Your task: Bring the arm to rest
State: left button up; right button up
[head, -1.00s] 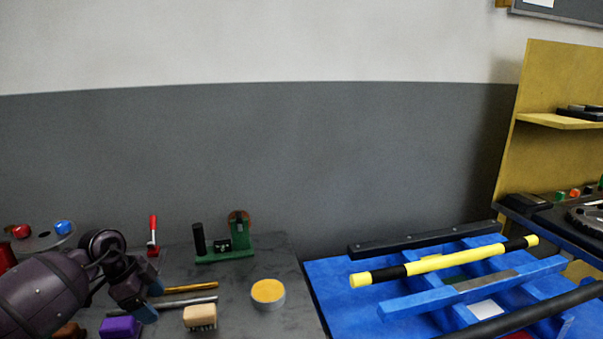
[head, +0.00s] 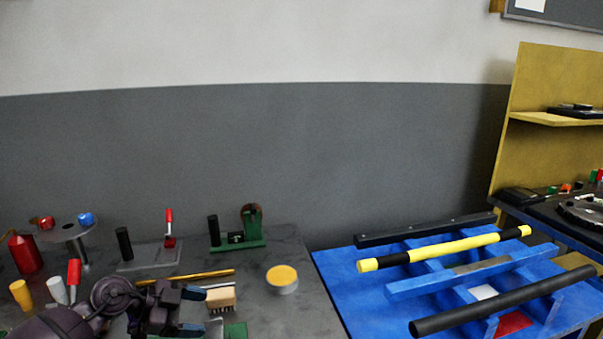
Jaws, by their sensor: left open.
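My left arm comes in at the lower left, low over the grey bench (head: 300,318). My left gripper (head: 196,312) is open, its two blue-tipped fingers apart with nothing seen between them. It is just left of a wooden-backed brush (head: 221,297) and in front of a brass rod (head: 205,275). Whether the fingers touch the brush or the bench I cannot tell. My right gripper is out of view.
A round tin with a yellow top (head: 282,277) stands right of the brush. Behind are a green fixture (head: 238,241) and a red-handled clamp (head: 169,228). A blue frame (head: 400,290) with a yellow-black bar (head: 455,247) and a black bar (head: 505,300) fills the right.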

pick_arm(q)
jog(key=d+r+t+h, duration=0.1)
jog(key=s+d+r+t+h, duration=0.1)
jog(key=t, duration=0.1)
jog(key=d+r+n+t+h, duration=0.1)
jog(key=t, duration=0.1)
jog(key=shift+s+d+r, duration=0.2)
jog(key=shift+s+d, duration=0.15)
jog(key=shift+s, duration=0.05)
jog(key=s+a+f+n+t+y, duration=0.3)
jog(key=s+a+n+y, duration=0.3)
jog(key=n+y, duration=0.3)
jog(key=s+a+f+n+t+y, duration=0.25)
jog(key=s+a+n+y, duration=0.3)
jog(key=n+y, duration=0.3)
jog(key=s+d+f+g+h, duration=0.1)
jog(key=s+f+g, duration=0.4)
jog(key=s, duration=0.5)
jog(key=s+d+f+g+h, duration=0.1)
jog(key=s+f+g, duration=0.2)
jog(key=s+g, duration=0.5)
jog(key=w+f+m+t+h, duration=0.1)
jog(key=w+f+t, duration=0.4)
jog(key=f+t, duration=0.4)
jog(key=shift+w+f+m+t, duration=0.2)
jog(key=shift+f+m+t, duration=0.15)
jog(key=shift+f, duration=0.15)
